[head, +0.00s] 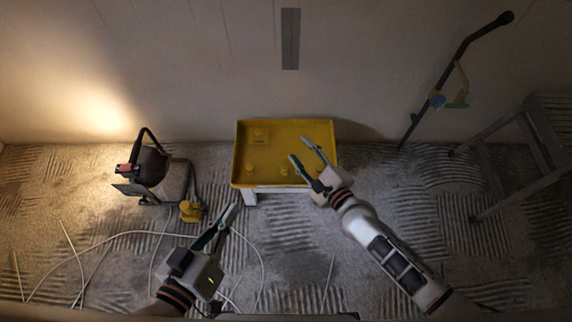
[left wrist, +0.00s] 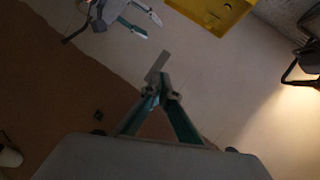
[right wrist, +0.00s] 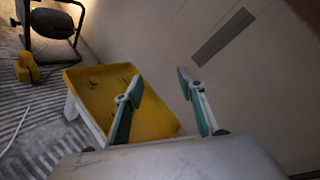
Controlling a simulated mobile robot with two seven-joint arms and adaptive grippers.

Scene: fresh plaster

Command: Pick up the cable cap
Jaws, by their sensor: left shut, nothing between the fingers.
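A yellow tray (head: 300,128) on a white stand is in the middle of the head view. Several small yellow pieces lie in it: one at the back left (head: 258,133), one at the front left (head: 249,169) and one at the front (head: 284,171). I cannot tell which is the cable cap. My right gripper (head: 306,150) is open and empty, over the tray's right part; its spread fingers (right wrist: 158,86) show in the right wrist view. My left gripper (head: 230,212) is shut and empty, in front of the tray's left side; its closed fingers (left wrist: 161,84) show in the left wrist view.
A work lamp (head: 150,165) stands on the left, with a yellow block (head: 191,211) beside it. White cables (head: 120,235) cross the floor at left. A long-handled tool (head: 455,75) leans on the wall at right, near a grey metal frame (head: 510,120).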

